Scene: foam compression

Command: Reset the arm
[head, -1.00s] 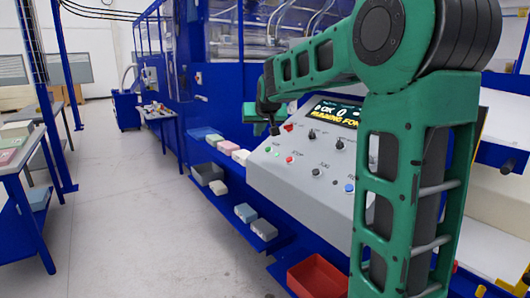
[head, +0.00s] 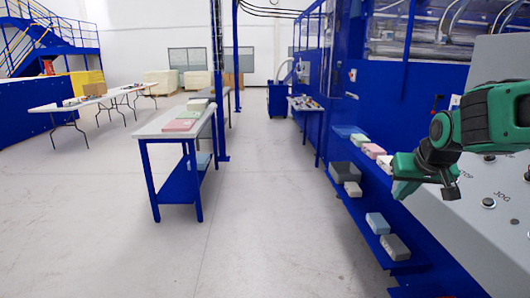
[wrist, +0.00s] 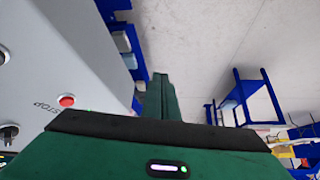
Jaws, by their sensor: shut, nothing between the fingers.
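My green gripper (head: 402,188) is at the right of the head view, at the end of my arm, which enters from the right edge. It appears in front of the grey control console (head: 455,232); the gap between them cannot be judged. In the wrist view the two green fingers (wrist: 160,92) are together, with nothing between them. The console's sloped face (wrist: 60,45) fills the left of that view, with a red button (wrist: 66,101) and a black knob (wrist: 9,132). Most of my arm is outside the head view.
Blue shelves (head: 352,205) hold several foam blocks, including a grey one (head: 395,247), below and left of my gripper. A blue-legged table (head: 160,132) with pink and green sheets stands mid-left. Open pale floor (head: 262,225) lies between.

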